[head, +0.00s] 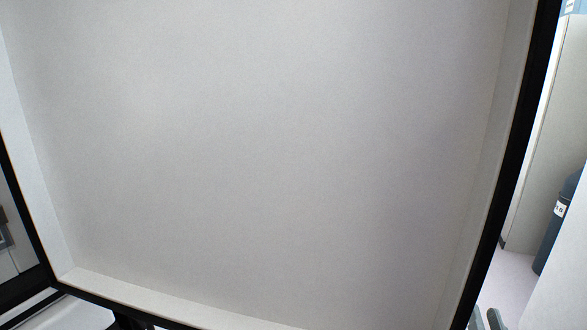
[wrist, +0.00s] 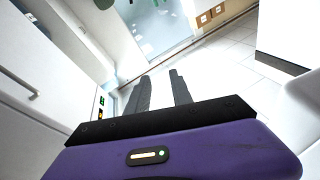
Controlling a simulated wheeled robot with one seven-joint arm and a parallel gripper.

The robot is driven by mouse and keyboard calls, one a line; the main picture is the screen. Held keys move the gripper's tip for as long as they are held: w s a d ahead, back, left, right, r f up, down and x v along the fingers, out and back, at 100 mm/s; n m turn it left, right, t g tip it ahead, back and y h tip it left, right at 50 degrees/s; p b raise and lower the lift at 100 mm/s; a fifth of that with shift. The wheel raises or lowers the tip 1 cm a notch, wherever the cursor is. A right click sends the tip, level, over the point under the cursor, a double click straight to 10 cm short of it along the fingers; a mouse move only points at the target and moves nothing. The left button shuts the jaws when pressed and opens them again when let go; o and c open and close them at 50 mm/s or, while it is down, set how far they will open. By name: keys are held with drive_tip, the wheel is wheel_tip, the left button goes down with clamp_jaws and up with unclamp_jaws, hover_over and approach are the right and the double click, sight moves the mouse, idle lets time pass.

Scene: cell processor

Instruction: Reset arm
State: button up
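My gripper (wrist: 159,75) shows in the wrist view, with a purple body and two dark grey fingers. The fingers stand apart, with only pale floor seen between them, so it is open and empty. It is out over the room, touching nothing that I can see. In the head view, a large flat grey panel (head: 270,150) with a raised rim and a black edge fills most of the picture, close in front. I cannot tell for sure what it belongs to.
In the wrist view, a white cabinet front with a handle (wrist: 22,82) is at the left. Tiled floor (wrist: 225,65) lies open beyond the fingers. A white block (wrist: 287,35) stands upper right. In the head view, a dark blue cylinder (head: 559,225) stands at the right edge.

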drive_tip(key=s+a+f+n+g+y+b, duration=0.1)
drive_tip(key=s+a+f, duration=0.3)
drive_tip(key=s, duration=0.7)
drive_tip(key=s+a+f+n+g+y+b, duration=0.1)
drive_tip(key=s+a+f, duration=0.3)
drive_tip(key=s, duration=0.8)
drive_tip(key=s+a+f+n+g+y+b, duration=0.1)
drive_tip(key=s+a+f+n+g+y, duration=0.2)
drive_tip(key=s, duration=0.8)
drive_tip(key=a+f, duration=0.2)
drive_tip(key=a, duration=0.2)
drive_tip(key=shift+s+n, duration=0.3)
drive_tip(key=shift+s, duration=0.1)
